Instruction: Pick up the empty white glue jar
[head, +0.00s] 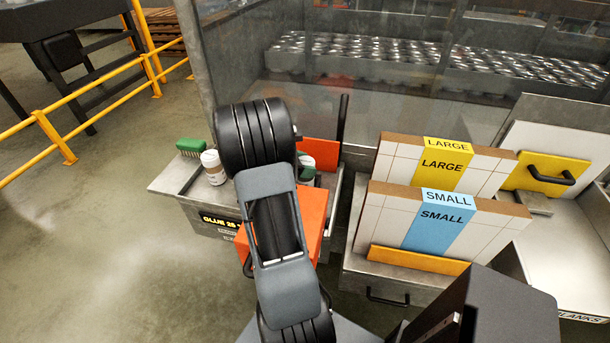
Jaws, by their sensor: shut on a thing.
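A small white jar (212,161) with a pale lid stands upright on the metal bench at the left, beside my arm. I cannot tell whether it is empty. A partly hidden green and white item (306,166) shows just right of my arm; I cannot make out what it is. My arm reaches forward over the bench, and its dark links cover the area between these two. My gripper and its fingertips are hidden behind the arm, so what they hold does not show.
A green brush (191,147) lies left of the jar. An orange box (314,219) is partly behind my arm. LARGE (398,150) and SMALL (386,205) panels stand in a rack at the right. A clear screen (370,105) rises behind. Open floor (100,240) lies left.

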